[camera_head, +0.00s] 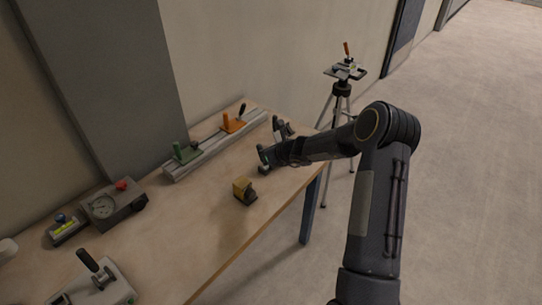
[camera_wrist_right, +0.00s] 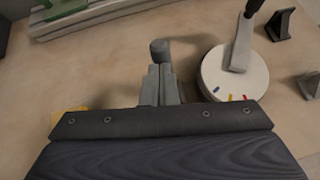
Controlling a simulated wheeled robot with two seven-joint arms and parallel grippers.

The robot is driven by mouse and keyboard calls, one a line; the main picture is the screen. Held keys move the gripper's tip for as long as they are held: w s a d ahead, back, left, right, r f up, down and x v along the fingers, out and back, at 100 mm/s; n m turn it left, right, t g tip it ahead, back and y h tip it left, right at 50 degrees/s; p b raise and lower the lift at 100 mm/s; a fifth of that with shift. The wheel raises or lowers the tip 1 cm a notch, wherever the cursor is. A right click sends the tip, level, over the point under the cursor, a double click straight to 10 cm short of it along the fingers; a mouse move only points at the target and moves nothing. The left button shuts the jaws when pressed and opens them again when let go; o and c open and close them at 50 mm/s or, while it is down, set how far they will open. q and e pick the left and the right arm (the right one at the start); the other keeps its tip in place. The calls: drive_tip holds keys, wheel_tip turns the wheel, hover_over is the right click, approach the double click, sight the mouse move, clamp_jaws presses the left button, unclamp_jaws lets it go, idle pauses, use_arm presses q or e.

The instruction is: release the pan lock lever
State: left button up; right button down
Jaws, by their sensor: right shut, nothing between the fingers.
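My right gripper (camera_wrist_right: 163,85) is shut and empty, low over the bench; in the head view (camera_head: 270,157) it is near the bench's right end. A grey upright cylinder (camera_wrist_right: 160,49) shows just beyond its fingertips; I cannot tell whether they touch. To the right in the wrist view is a white disc (camera_wrist_right: 210,76) with blue, red and yellow marks. A lever (camera_wrist_right: 242,42) with a black handle lies across it, apart from the fingers. A tripod (camera_head: 343,88) with an orange handle (camera_head: 346,48) stands beyond the bench. No label shows which lever is the pan lock. My left gripper is out of view.
On the bench (camera_head: 205,220) are a yellow block (camera_head: 243,190), a rail (camera_head: 205,153) with a green clamp (camera_head: 186,151) and an orange clamp (camera_head: 234,123), a gauge box (camera_head: 112,206) and a black-handled lever device (camera_head: 98,272). Two dark brackets (camera_wrist_right: 279,24) (camera_wrist_right: 309,84) stand near the disc.

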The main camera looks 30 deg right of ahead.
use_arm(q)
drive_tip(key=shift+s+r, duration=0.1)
use_arm(e)
drive_tip(key=shift+w+a+r, duration=0.15)
drive_tip(key=shift+w+a, duration=0.15)
drive_tip(key=shift+w, duration=0.35)
drive_tip(key=shift+w+a+r, duration=0.1)
drive_tip(key=shift+r, duration=0.1)
